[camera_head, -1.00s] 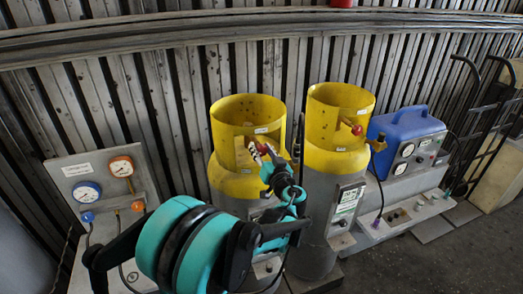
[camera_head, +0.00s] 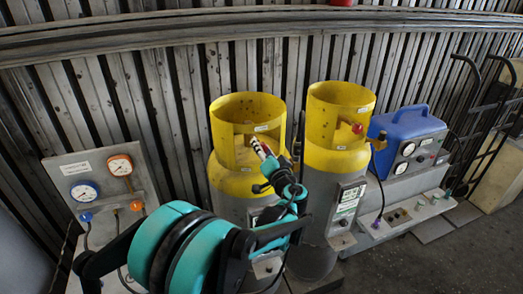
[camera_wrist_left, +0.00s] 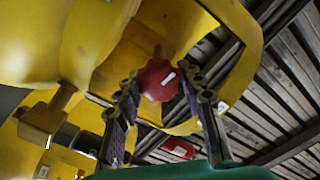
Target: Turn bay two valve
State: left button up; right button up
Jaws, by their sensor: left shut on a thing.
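Two grey cylinders with yellow tops stand side by side, the left one (camera_head: 228,183) and the right one (camera_head: 338,155). My left gripper (camera_head: 262,148) is at the opening in the left cylinder's yellow collar (camera_head: 228,120). In the left wrist view, its fingers (camera_wrist_left: 158,88) are shut on a red valve knob (camera_wrist_left: 158,78), one on each side. In the head view the gripper mostly hides this knob. The right cylinder's red knob (camera_head: 357,128) is free. My right gripper is not in view.
A gauge panel (camera_head: 105,185) stands at the left. A blue machine (camera_head: 408,135) on a grey bench and a black hand truck (camera_head: 487,140) are at the right. A corrugated wall and pipes (camera_head: 200,28) run behind. Floor is clear at the front right.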

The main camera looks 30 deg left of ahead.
pick_arm(q)
jog(key=m, duration=0.4)
jog(key=shift+f+m+b, duration=0.1)
jog(key=shift+m+b, duration=0.3)
jog(key=m, duration=0.3)
jog(key=shift+m+b, duration=0.3)
jog(key=m, duration=0.4)
jog(key=shift+f+b, duration=0.15)
jog(key=shift+b, duration=0.15)
jog(key=shift+m, duration=1.8)
jog(key=o, duration=1.2)
